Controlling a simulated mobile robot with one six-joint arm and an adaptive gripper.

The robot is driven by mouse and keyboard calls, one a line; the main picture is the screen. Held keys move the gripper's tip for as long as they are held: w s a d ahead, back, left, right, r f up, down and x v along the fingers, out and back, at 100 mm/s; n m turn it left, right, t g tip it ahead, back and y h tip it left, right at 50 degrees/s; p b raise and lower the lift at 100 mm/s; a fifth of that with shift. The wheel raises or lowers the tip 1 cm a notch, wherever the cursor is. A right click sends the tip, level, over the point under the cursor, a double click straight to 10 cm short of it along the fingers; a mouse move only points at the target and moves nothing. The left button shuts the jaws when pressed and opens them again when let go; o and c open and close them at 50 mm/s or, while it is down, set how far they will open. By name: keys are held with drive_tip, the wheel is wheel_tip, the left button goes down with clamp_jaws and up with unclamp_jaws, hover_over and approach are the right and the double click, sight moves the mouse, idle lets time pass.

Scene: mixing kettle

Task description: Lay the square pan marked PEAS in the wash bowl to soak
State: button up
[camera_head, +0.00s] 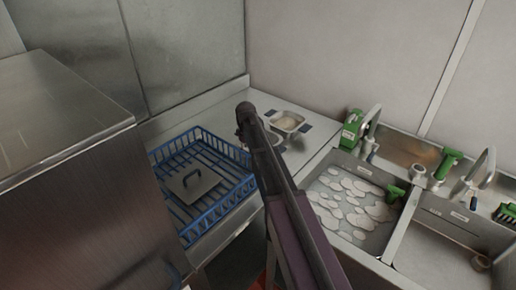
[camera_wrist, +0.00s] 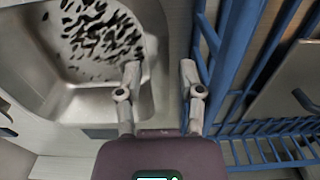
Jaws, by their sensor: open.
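A square steel pan (camera_head: 288,122) with dark tabs stands on the counter behind my arm; no lettering on it can be read. In the wrist view a steel pan (camera_wrist: 66,97) with dark specks inside lies below and left of my gripper (camera_wrist: 160,72); I cannot tell if it is the same pan. My gripper is open and empty, its right finger close to the blue rack. The left sink basin (camera_head: 335,232), with pale foam patches on its water, looks like the wash bowl. My arm hides part of the counter.
A blue wire rack (camera_head: 232,150) holds a flat steel lid (camera_head: 190,186) with a handle. It also shows in the wrist view (camera_wrist: 235,45). A green bottle (camera_head: 351,130) and taps stand behind the basins. A second basin (camera_head: 430,262) is at the right.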

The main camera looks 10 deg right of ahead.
clamp_jaws()
drive_tip(key=shift+r, duration=0.1)
wheel_tip(320, 180, up, 12)
drive_tip(key=p, duration=1.2)
idle(0.4)
